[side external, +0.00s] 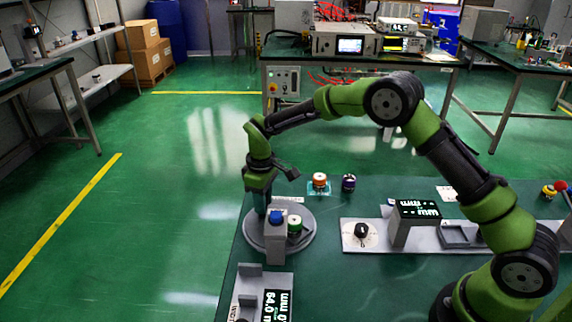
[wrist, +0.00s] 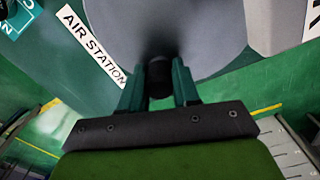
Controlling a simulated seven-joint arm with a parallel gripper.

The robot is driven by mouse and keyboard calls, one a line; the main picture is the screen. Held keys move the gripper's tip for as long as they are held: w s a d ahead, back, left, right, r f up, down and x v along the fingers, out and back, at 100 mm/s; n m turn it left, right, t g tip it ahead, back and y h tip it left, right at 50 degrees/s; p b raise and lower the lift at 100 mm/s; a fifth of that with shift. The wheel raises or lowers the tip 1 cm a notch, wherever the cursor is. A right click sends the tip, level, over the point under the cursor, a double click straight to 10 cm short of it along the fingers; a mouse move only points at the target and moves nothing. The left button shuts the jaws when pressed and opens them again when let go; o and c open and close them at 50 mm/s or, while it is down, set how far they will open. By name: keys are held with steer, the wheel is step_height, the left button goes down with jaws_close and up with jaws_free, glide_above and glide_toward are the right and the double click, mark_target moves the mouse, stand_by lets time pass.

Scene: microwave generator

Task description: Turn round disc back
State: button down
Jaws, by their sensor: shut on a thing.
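The round grey disc (side external: 303,210) lies flat near the left end of the green table. A grey block with a blue knob (side external: 276,217) and a small green, white and dark round part (side external: 295,224) stand on or over it. My gripper (side external: 262,208) reaches down at the disc's far-left side, behind the block, with its tips partly hidden. In the wrist view, the disc (wrist: 220,40) fills the upper middle. There my gripper (wrist: 159,85) is shut on a black peg (wrist: 160,70) at the disc's near edge.
An orange-and-white part on a clear pad (side external: 319,183) and a dark purple part (side external: 348,183) sit behind the disc. An "AIR STATION" label (wrist: 90,45) lies beside the disc.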

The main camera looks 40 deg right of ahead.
mark_target(255, 221)
steer(key=shift+s+a+n, duration=0.15)
steer(key=shift+a+n, duration=0.45)
steer(key=shift+n, duration=0.5)
steer(key=shift+s+a+n, duration=0.1)
steer(key=shift+a+n, duration=0.45)
steer(key=shift+n, duration=0.55)
steer(key=shift+s+a+r+n, duration=0.1)
steer(key=shift+s+a+n, duration=0.3)
steer(key=shift+n, duration=0.6)
steer(key=shift+s+a+n, duration=0.2)
steer(key=shift+a+n, duration=0.3)
steer(key=shift+n, duration=0.5)
steer(key=shift+a, duration=0.1)
steer(key=c, duration=0.8)
jaws_free()
step_height(255, 221, up, 17)
